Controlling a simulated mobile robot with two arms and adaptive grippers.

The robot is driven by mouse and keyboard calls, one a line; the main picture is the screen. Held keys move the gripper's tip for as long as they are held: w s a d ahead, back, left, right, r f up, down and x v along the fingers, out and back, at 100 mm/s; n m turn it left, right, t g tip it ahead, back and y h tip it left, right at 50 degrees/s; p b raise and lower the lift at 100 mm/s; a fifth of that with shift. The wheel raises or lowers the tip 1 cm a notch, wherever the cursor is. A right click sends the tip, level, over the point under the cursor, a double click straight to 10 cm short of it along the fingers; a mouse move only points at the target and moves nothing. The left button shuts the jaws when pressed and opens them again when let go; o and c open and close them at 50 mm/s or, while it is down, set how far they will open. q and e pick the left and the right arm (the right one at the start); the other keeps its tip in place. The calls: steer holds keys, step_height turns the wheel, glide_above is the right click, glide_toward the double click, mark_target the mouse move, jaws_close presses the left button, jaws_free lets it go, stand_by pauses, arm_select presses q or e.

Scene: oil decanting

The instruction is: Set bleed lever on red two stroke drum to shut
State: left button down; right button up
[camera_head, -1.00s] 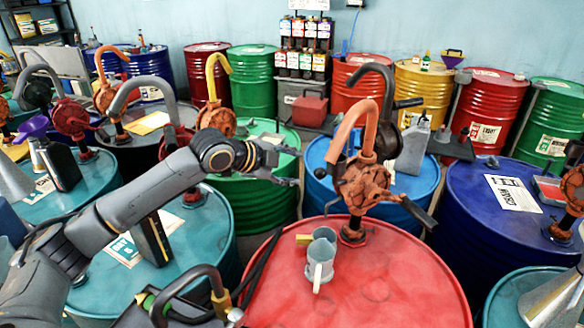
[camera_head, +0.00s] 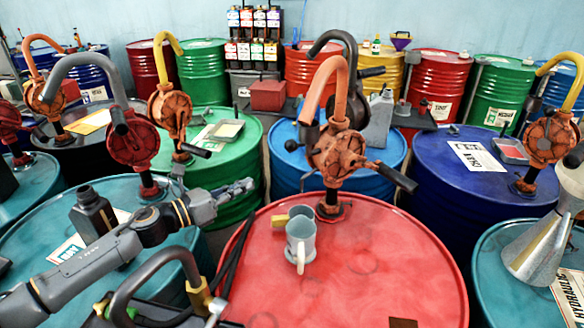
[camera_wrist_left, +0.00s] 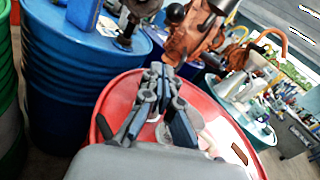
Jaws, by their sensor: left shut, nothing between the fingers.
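The red drum (camera_head: 380,260) stands front centre in the head view and also shows in the wrist view (camera_wrist_left: 112,92). An orange hand pump (camera_head: 340,155) with a black-gripped handle (camera_head: 395,177) rises from its far side. A grey mug (camera_head: 300,240) stands on the lid, with a small yellow piece (camera_head: 280,220) just behind it; I cannot tell whether this is the bleed lever. My left gripper (camera_head: 242,189) is shut and empty, left of the red drum and in front of the green drum. In the wrist view its fingers (camera_wrist_left: 166,88) appear against the red lid.
A blue drum (camera_head: 285,165) and a dark blue drum (camera_head: 430,215) stand behind the red one. A metal funnel (camera_head: 535,245) is at right.

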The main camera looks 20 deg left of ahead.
arm_select(q)
steer(key=w+d+r+p, duration=0.2)
steer(key=w+d+p, duration=0.3)
steer(key=w, duration=0.4)
steer(key=shift+w+r+m+p, duration=0.35)
steer(key=shift+r+m+p, duration=0.05)
steer(key=shift+p, duration=0.3)
